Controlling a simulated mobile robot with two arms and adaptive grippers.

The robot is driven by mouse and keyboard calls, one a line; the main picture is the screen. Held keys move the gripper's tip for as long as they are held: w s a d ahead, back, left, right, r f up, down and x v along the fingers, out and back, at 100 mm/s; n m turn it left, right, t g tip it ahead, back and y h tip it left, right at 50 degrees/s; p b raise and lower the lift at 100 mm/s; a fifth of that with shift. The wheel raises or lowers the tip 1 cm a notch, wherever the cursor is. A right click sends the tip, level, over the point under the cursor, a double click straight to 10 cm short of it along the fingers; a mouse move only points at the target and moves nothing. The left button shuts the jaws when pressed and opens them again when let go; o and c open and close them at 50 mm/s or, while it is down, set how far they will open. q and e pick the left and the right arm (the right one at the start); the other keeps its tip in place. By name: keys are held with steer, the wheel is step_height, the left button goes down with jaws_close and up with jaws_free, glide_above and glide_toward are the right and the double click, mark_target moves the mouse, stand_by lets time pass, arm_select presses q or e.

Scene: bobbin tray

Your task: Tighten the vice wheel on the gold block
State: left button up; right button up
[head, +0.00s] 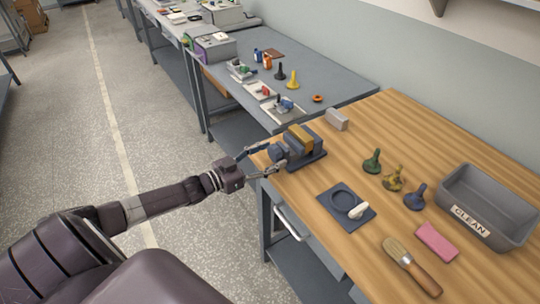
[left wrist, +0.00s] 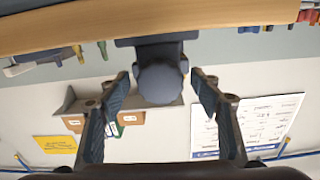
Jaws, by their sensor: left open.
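A dark blue-grey vice (head: 310,158) stands near the left edge of the wooden bench. The gold block (head: 299,138) sits in its jaws; whether it is firmly clamped cannot be told. The round vice wheel (head: 277,153) faces my left gripper. My left gripper (head: 270,158) is open, with its fingers reaching toward the wheel from the left. In the left wrist view the wheel (left wrist: 160,85) lies between the two spread fingers of my gripper (left wrist: 160,78), with a visible gap on each side. The gold block is hidden there. My right gripper is not in view.
A grey block (head: 337,119) stands behind the vice. A dark square plate (head: 330,208) with a white-handled part lies in front.

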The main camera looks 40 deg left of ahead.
arm_select(q)
steer(key=shift+c, duration=0.6)
steer(key=c, duration=1)
steer(key=shift+c, duration=0.2)
steer(key=shift+m, duration=0.4)
steer(key=shift+m+b, duration=0.35)
steer(key=shift+m, duration=2.25)
steer(key=shift+f, duration=0.1)
steer(key=o, duration=1.2)
steer(key=shift+a, duration=0.1)
steer(key=shift+c, duration=0.2)
